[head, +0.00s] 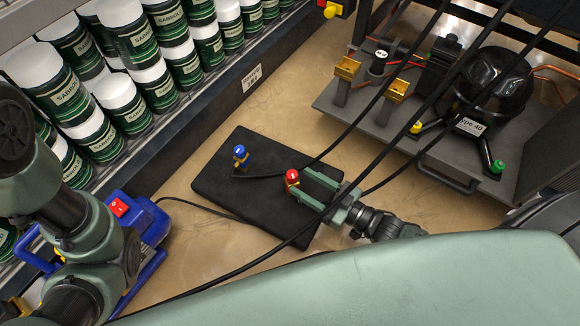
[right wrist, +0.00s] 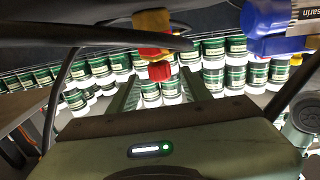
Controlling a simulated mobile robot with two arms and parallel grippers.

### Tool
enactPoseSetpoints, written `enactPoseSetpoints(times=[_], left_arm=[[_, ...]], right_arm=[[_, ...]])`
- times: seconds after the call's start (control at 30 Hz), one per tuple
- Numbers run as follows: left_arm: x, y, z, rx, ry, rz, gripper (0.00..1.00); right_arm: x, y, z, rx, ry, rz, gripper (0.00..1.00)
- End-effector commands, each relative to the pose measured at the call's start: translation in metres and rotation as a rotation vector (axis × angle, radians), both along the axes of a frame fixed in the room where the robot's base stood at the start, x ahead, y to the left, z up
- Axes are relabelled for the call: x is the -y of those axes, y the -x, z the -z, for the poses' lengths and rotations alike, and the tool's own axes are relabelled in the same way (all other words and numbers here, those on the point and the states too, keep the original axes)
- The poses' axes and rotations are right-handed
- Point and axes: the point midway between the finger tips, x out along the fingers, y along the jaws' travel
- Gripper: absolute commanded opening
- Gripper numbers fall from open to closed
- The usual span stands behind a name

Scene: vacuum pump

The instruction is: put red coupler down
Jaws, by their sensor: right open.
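The red coupler (head: 292,180), with a brass lower part, is on the black mat (head: 222,190), near the mat's right side. A black hose runs close by it. My right gripper (head: 299,183) is open, its two green fingers reaching in from the right with their tips at the coupler. In the right wrist view the red coupler (right wrist: 155,50) shows ahead, between the lines of the fingers (right wrist: 160,88). I cannot tell whether a finger touches it. My left arm is at the left edge of the head view; its gripper is not seen.
A blue coupler (head: 240,152) stands on the mat's left part. A blue machine with a red switch (head: 118,208) is at the left. Shelves of green cans (head: 130,115) line the back left. A cart with a black pump (head: 490,85) is at the right. Black hoses cross the middle.

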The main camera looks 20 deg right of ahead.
Motion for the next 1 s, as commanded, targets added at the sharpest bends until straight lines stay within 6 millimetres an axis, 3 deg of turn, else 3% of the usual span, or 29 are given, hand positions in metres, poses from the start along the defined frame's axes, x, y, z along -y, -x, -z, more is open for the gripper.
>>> enactPoseSetpoints(times=[0.03,0.3,0.57,0.67,0.77,0.83,0.97,1.0], left_arm=[[0.0,0.0,-0.01,0.0,0.0,0.0,0.49],[0.0,0.0,-0.02,0.0,0.0,0.0,0.49],[0.0,0.0,-0.02,0.0,0.0,0.0,0.49],[0.0,0.0,-0.02,0.0,0.0,0.0,0.49],[0.0,0.0,-0.02,0.0,0.0,0.0,0.49],[0.0,0.0,-0.02,0.0,0.0,0.0,0.49],[0.0,0.0,-0.02,0.0,0.0,0.0,0.49],[0.0,0.0,-0.02,0.0,0.0,0.0,0.49]], right_arm=[[0.007,0.009,-0.003,-0.004,0.003,0.0,0.48],[0.025,0.034,-0.001,-0.001,0.001,0.0,0.48],[0.026,0.036,0.0,0.001,0.0,0.0,0.48],[0.021,0.027,-0.01,0.025,-0.01,0.0,0.48],[0.001,-0.001,-0.046,0.108,-0.048,0.001,0.48],[-0.019,-0.029,-0.091,0.205,-0.087,0.0,0.48],[-0.058,-0.076,-0.209,0.441,-0.173,0.0,0.48],[-0.067,-0.084,-0.25,0.517,-0.2,0.0,0.48]])
